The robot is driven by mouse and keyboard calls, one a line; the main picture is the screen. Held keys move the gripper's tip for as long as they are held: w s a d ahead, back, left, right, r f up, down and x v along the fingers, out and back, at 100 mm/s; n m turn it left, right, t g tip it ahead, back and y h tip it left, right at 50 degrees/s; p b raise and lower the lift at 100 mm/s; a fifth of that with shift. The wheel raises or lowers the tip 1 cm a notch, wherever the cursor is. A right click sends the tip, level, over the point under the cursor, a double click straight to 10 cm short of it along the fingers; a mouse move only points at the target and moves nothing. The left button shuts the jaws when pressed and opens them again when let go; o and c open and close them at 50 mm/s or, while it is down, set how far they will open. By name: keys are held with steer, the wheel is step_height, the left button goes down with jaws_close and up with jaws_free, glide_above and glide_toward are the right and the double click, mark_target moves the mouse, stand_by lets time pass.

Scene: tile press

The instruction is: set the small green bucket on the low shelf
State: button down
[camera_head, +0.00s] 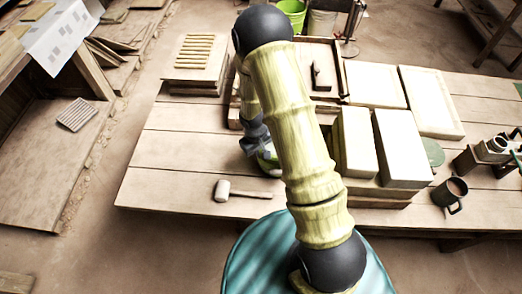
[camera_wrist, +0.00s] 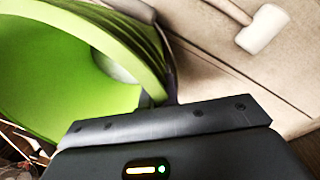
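A small green bucket (camera_wrist: 60,75) fills the left of the wrist view, its open mouth towards the camera. In the head view only a bit of green (camera_head: 265,160) shows low behind my arm, over the table. My gripper (camera_head: 252,138) is right at the bucket, largely hidden by the arm. In the wrist view its dark body lies just below the bucket's rim; both fingertips are not clear, so I cannot tell whether it grips the rim. A low wooden platform (camera_head: 40,185) at the left may be the low shelf.
A white-headed mallet (camera_head: 222,190) lies at the table's front left, also in the wrist view (camera_wrist: 262,30). Pale blocks (camera_head: 402,148) and a mug (camera_head: 450,194) stand right of my arm. A gridded tile (camera_head: 77,114) lies on the left platform. Another green bucket (camera_head: 292,12) stands behind the table.

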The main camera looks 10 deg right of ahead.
steer(key=shift+d+f, duration=0.15)
steer(key=shift+f, duration=0.15)
steer(key=c, duration=1.7)
jaws_free()
steer(key=shift+s, duration=0.1)
steer(key=shift+r, duration=0.5)
steer(key=r, duration=0.7)
steer(key=a+r+b, duration=0.1)
steer(key=r, duration=0.3)
steer(key=shift+s+a+r, duration=0.1)
steer(key=shift+s+r, duration=0.05)
steer(key=shift+s, duration=0.05)
